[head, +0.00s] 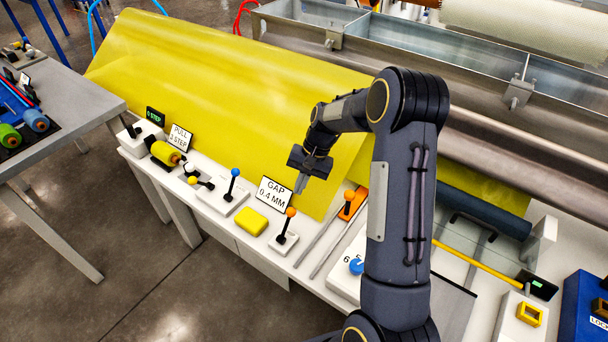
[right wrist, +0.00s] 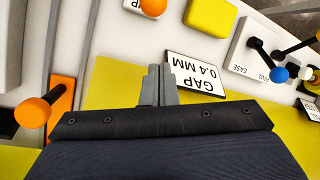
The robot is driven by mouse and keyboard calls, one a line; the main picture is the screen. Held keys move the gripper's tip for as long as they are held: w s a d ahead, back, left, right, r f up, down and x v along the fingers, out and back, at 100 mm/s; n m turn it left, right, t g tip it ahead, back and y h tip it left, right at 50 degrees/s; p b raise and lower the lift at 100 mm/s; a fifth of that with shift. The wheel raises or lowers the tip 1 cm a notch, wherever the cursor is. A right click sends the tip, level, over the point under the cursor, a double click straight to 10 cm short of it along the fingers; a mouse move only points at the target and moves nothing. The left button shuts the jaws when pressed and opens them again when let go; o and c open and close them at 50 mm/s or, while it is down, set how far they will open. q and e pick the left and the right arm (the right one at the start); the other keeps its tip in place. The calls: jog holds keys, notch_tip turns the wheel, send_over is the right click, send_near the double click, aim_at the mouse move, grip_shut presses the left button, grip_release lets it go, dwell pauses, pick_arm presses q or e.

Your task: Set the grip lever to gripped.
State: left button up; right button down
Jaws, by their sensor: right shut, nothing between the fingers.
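No label that I can read names the grip lever. A blue-knobbed lever (head: 235,173) stands on a white plate on the bench. Its blue knob (right wrist: 279,75) shows in the right wrist view, where small lettering on the plate seems to include "EASE". An orange-knobbed lever (head: 290,212) stands to its right, beyond a yellow block (head: 250,222). My right gripper (head: 300,184) is shut and empty above the yellow sheet, near the GAP 0.4 MM sign (head: 272,194). Its closed fingers (right wrist: 157,85) show beside that sign. My left gripper is not in view.
The yellow sheet (head: 200,70) slopes behind the bench controls. Another orange knob (head: 349,195) stands on an orange base to the right. A metal trough (head: 420,45) lies behind.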

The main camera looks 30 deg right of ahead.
aim_at(288, 221)
jog(key=x, duration=0.3)
jog(key=shift+a+f, duration=0.2)
jog(key=shift+f, duration=0.15)
jog(key=s+a+r, duration=0.1)
jog(key=s+a+p, duration=0.1)
jog(key=shift+s+r+p, duration=0.3)
jog(key=shift+s+r, duration=0.05)
jog(key=shift+r, duration=0.05)
jog(key=shift+r, duration=0.1)
